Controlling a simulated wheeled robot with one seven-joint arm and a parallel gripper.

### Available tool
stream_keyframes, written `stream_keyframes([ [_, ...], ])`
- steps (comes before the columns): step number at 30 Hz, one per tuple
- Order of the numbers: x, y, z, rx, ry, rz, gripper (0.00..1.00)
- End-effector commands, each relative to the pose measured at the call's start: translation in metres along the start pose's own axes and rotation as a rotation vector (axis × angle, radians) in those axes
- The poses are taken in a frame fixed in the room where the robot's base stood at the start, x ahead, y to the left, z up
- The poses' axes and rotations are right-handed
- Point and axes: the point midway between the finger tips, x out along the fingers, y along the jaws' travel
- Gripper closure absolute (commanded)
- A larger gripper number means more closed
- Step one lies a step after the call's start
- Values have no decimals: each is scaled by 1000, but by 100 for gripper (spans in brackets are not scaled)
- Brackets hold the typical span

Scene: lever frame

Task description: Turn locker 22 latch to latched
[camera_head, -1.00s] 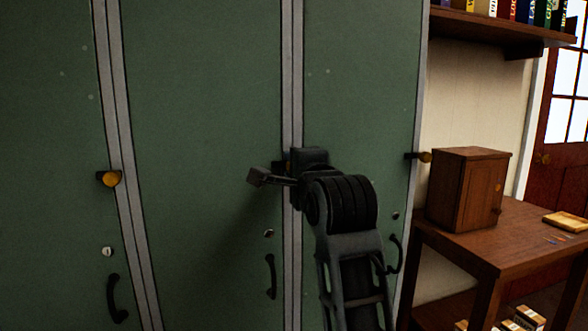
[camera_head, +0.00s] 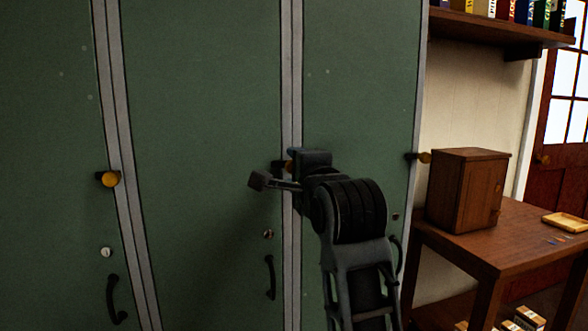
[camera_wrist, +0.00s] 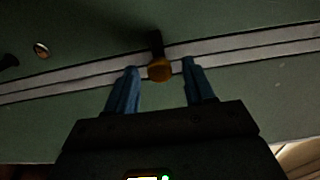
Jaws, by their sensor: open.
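A latch with a dark arm and a yellow-orange knob (camera_wrist: 159,70) sits on the grey strip between the middle and right green locker doors. In the head view it is mostly hidden behind my gripper, with a bit of its knob (camera_head: 289,166) showing. My gripper (camera_wrist: 160,65) is open, one blue finger on each side of the knob, with visible gaps to both. In the head view my gripper (camera_head: 274,178) is in front of the strip at latch height. No locker number is readable.
Another yellow-knobbed latch (camera_head: 110,179) is on the left strip, and one (camera_head: 424,157) is at the right edge. Black door handles (camera_head: 270,277) stick out lower down. A wooden table (camera_head: 525,228) with a small cabinet (camera_head: 467,190) stands at right, below a bookshelf (camera_head: 500,27).

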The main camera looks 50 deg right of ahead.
Motion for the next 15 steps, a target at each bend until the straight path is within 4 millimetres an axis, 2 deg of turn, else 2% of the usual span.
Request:
stream_keyframes([
  [5, -38, 1, 0, -1, -2, -1, 47],
  [6, -37, -4, 0, -2, 1, 5, 47],
  [15, -50, -3, 1, -1, 3, 6, 47],
])
